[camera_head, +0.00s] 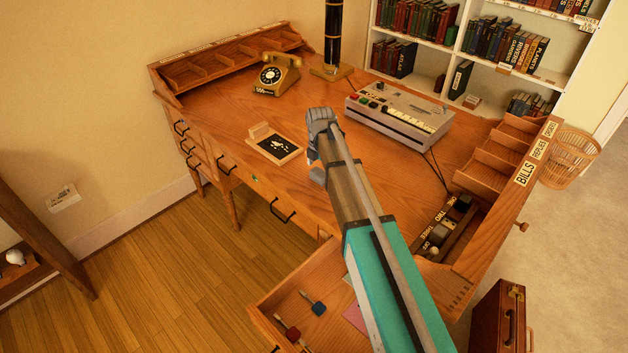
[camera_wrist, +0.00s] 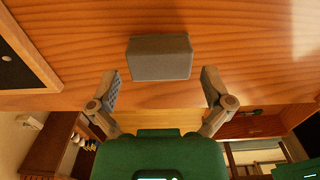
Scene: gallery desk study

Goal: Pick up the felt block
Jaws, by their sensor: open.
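The felt block (camera_wrist: 160,58) is a dark grey block on the wooden desk, close to its front edge, in the wrist view. My gripper (camera_wrist: 160,86) is open, with one finger on each side of the block's near end. A gap shows between each finger and the block, and nothing is held. In the head view my gripper (camera_head: 315,153) hangs over the front part of the desk, right of the small slate. A grey piece shows just below it there, partly behind my arm; I cannot tell surely whether it is the block.
The wood-framed slate (camera_head: 274,143) lies left of my gripper. A grey keyed machine (camera_head: 400,114) stands behind it to the right. A yellow telephone (camera_head: 276,74) and a black column lamp (camera_head: 333,40) stand farther back. An open drawer (camera_head: 262,311) juts out below my arm.

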